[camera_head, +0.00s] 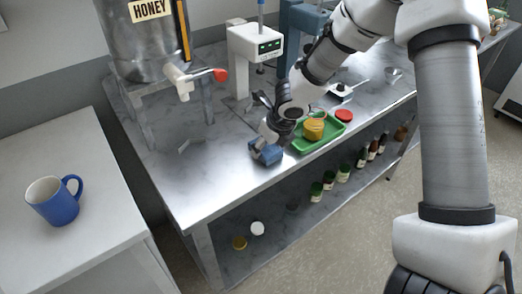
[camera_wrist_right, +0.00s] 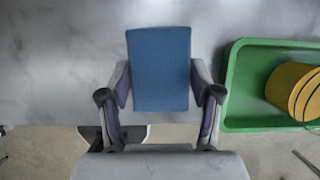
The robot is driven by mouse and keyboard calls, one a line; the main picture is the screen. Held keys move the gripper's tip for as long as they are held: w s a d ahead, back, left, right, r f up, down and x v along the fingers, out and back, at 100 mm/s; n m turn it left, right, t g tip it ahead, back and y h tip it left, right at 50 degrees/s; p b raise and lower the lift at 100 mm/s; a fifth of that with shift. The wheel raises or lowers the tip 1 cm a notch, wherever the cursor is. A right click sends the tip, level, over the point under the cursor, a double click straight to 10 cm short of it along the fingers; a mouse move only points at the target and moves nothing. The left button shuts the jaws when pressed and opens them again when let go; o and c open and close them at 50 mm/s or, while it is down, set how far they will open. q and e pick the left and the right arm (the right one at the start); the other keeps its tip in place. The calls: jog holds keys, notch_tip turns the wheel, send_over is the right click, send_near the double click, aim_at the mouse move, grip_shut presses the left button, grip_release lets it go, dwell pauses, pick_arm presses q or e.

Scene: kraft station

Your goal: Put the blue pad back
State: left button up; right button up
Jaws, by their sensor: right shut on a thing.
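The blue pad (camera_head: 267,154) is at the front edge of the metal bench, left of the green tray. In the right wrist view the blue pad (camera_wrist_right: 159,68) stands between the two fingers of my right gripper (camera_wrist_right: 160,95), which is shut on its sides. In the head view my right gripper (camera_head: 268,137) comes down onto the pad from above and behind. I cannot tell whether the pad touches the bench top. My left gripper is not in view.
A honey tank (camera_head: 140,45) with tap (camera_head: 186,85) stands left. A blue mug (camera_head: 55,203) sits on the left table.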

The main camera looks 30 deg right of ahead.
jog(key=shift+s+d+r, duration=0.1)
jog(key=shift+s+r, duration=0.05)
jog(key=shift+s+d, duration=0.1)
jog(key=shift+d, duration=0.25)
jog(key=o, duration=0.7)
jog(key=shift+d+f, duration=0.2)
jog(key=shift+f, duration=0.15)
jog(key=o, duration=0.4)
jog(key=shift+a+r, duration=0.1)
jog(key=shift+a, duration=0.25)
jog(key=shift+d+r, duration=0.1)
jog(key=shift+r, duration=0.05)
pick_arm(q)
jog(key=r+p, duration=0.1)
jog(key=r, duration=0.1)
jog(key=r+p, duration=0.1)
jog(key=p, duration=0.1)
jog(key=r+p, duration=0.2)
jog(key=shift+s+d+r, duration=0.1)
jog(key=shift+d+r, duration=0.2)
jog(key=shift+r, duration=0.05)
pick_arm(e)
jog(key=v, duration=1.1)
jog(key=shift+r, duration=0.4)
jog(key=shift+s+d, duration=0.1)
jog(key=shift+s, duration=0.05)
